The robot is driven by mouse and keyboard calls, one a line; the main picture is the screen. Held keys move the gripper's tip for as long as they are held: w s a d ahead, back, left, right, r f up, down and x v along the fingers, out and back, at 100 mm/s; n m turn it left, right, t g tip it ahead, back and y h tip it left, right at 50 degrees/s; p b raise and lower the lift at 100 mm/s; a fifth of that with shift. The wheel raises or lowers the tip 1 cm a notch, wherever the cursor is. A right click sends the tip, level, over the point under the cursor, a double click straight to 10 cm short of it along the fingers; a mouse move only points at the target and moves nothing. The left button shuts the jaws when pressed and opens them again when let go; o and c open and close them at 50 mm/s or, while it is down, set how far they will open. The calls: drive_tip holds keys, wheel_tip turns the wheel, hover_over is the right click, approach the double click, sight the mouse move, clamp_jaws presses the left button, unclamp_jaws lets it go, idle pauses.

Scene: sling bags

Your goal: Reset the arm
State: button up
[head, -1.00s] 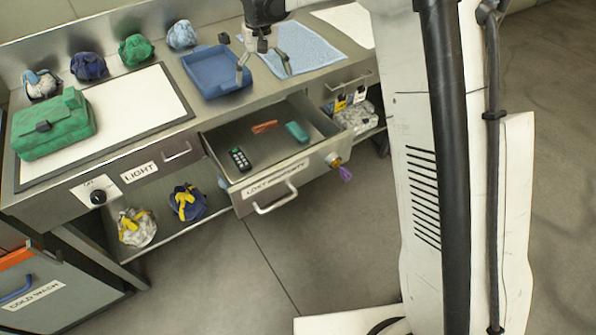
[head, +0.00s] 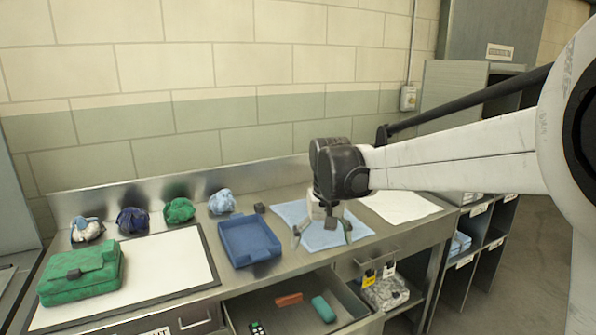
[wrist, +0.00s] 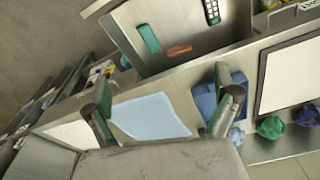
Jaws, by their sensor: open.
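My gripper (head: 322,232) is open and empty, pointing down above the light blue cloth (head: 290,213) on the metal counter in the head view. In the wrist view, my gripper's fingers (wrist: 165,110) are spread wide with nothing between them. The light blue cloth (wrist: 148,117) and the blue tray (wrist: 207,103) lie below it there.
A green bag (head: 82,274) lies on the white panel (head: 165,262) at left. Several bundled bags, one of them green (head: 180,210), line the back. The blue tray (head: 249,240) looks empty. An open drawer (head: 290,318) juts from the counter front, holding small items.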

drive_tip(key=s+d+r+t, duration=0.1)
drive_tip(key=s+d, duration=0.3)
drive_tip(key=s, duration=0.3)
drive_tip(key=s+d+r+m+t, duration=0.1)
drive_tip(key=s+d+r, duration=0.1)
drive_tip(key=s+d, duration=0.35)
drive_tip(key=s+d+r+t, duration=0.1)
drive_tip(key=s+d+t, duration=0.1)
drive_tip(key=s, duration=0.7)
drive_tip(key=s+d+f+m+t, duration=0.1)
drive_tip(key=s+d+f, duration=0.1)
drive_tip(key=s+f, duration=0.2)
drive_tip(key=s, duration=0.3)
drive_tip(key=shift+s+d, duration=0.3)
drive_tip(key=shift+c, duration=0.5)
